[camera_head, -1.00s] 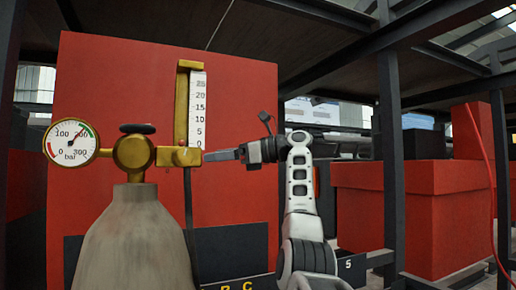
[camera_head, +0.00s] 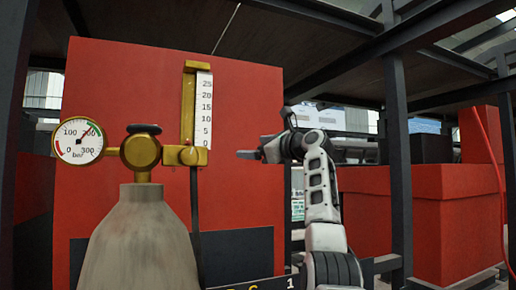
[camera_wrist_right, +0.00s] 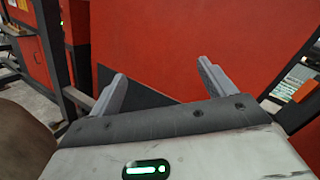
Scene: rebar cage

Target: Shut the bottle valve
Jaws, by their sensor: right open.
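The grey gas bottle (camera_head: 140,240) stands upright at the left of the head view. A brass valve body (camera_head: 140,152) sits on its neck, with a black handwheel (camera_head: 144,129) on top. A round pressure gauge (camera_head: 79,141) is on its left, its needle in the upper right of the dial. A brass flow meter (camera_head: 203,110) with a 0 to 25 scale is on its right. My right gripper (camera_head: 243,154) is right of the flow meter, apart from it and pointing left. In the wrist view its two fingers (camera_wrist_right: 160,82) are spread with nothing between them. My left gripper is out of view.
A large red panel (camera_head: 120,80) stands behind the bottle. A dark hose (camera_head: 195,225) hangs from the flow meter. Dark steel posts (camera_head: 398,150) and red boxes (camera_head: 450,225) are at the right. A rounded brownish surface (camera_wrist_right: 22,140) shows at the left of the wrist view.

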